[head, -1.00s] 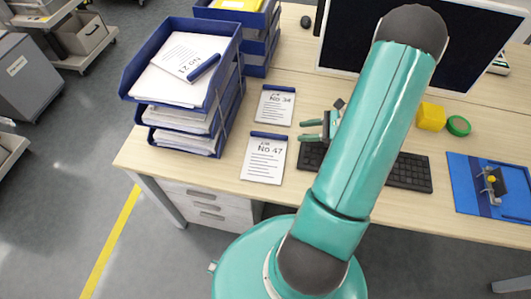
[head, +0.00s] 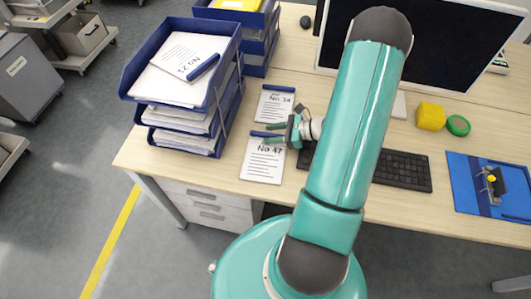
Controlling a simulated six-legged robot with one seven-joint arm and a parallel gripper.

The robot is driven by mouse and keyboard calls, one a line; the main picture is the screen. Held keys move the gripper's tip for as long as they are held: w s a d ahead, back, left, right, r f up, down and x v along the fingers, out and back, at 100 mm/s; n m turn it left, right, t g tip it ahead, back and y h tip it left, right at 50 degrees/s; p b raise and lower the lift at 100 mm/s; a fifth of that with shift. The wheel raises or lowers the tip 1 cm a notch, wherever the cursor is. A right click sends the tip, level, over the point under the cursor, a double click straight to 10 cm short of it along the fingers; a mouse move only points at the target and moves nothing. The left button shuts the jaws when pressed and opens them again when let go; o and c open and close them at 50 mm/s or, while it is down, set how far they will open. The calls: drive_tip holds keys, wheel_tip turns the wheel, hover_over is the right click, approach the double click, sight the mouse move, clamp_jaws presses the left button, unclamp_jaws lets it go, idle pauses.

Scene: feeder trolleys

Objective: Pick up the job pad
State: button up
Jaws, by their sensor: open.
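Three job pads with dark blue top strips show in the head view. The job pad marked No 47 (head: 262,165) lies on the desk, right of the paper trays. The job pad marked No 34 (head: 274,104) lies behind it. The job pad marked No 21 (head: 188,57) lies tilted on papers in the top tray. My gripper (head: 268,133) is open, its fingers pointing left over the top strip of No 47. It partly hides that strip. I cannot tell whether the fingers touch the pad.
Blue stacked trays (head: 137,91) stand at the desk's left end. A keyboard (head: 405,172) and monitor (head: 450,50) are partly behind my arm. A yellow block (head: 431,116), a green ring (head: 458,125) and a blue board (head: 466,195) lie to the right.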

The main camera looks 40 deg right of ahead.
drive_tip(key=shift+c, duration=0.2)
clamp_jaws()
drive_tip(key=shift+r, duration=0.15)
